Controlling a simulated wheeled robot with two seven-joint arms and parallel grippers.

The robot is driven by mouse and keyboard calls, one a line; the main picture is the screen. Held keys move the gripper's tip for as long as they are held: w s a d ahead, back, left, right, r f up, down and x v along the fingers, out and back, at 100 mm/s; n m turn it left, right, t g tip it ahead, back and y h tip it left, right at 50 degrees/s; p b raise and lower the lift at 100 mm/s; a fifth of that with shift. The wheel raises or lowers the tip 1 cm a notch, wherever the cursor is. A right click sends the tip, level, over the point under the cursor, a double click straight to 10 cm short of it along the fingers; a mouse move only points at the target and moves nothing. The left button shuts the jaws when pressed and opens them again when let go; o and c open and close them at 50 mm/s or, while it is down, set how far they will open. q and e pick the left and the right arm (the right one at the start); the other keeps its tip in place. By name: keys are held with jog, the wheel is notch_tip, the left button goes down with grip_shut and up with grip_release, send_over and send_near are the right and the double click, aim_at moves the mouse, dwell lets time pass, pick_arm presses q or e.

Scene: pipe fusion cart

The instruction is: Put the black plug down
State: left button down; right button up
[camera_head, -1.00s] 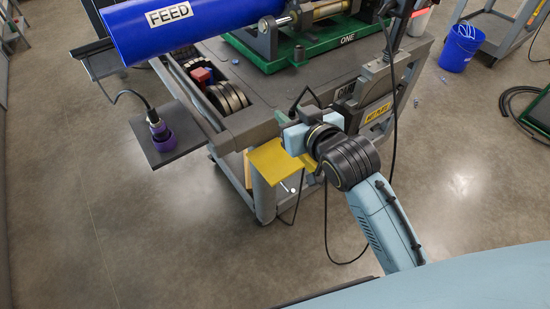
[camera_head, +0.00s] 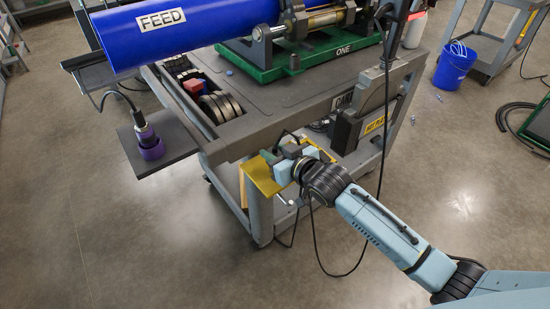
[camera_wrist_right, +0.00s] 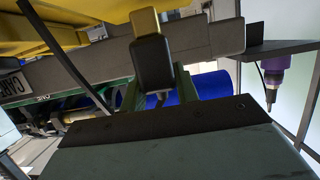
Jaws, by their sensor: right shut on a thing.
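My right gripper (camera_head: 284,158) is at the near corner of the cart, right by a yellow plate (camera_head: 262,176). In the right wrist view it is shut on the black plug (camera_wrist_right: 152,62), a dark block with a yellow end and a cable, held between green finger pads. In the head view the plug is mostly hidden by the gripper. I cannot tell whether the plug touches the yellow plate. The yellow plate also shows at the top of the wrist view (camera_wrist_right: 55,35). My left gripper is not in view.
A purple-based plug (camera_head: 150,142) stands on a dark side shelf (camera_head: 182,136) at the left. A blue FEED pipe (camera_head: 190,28) lies above the cart. A hot plate holder (camera_head: 368,128) and hanging black cables are close right of the gripper. A blue bucket (camera_head: 455,64) stands farther right.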

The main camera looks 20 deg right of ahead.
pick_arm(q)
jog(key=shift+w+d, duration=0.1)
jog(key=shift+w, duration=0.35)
pick_arm(e)
jog(key=shift+f, duration=0.55)
jog(key=shift+f, duration=0.15)
jog(key=o, duration=1)
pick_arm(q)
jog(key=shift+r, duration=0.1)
pick_arm(e)
jog(key=shift+s+r, duration=0.15)
jog(key=shift+r, duration=0.05)
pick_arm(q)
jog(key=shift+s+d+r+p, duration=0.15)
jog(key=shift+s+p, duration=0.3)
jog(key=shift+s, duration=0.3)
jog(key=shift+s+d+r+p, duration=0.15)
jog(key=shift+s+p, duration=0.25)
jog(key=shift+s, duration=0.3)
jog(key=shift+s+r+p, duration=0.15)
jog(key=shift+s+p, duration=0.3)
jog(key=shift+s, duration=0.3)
pick_arm(e)
jog(key=shift+v, duration=5.9)
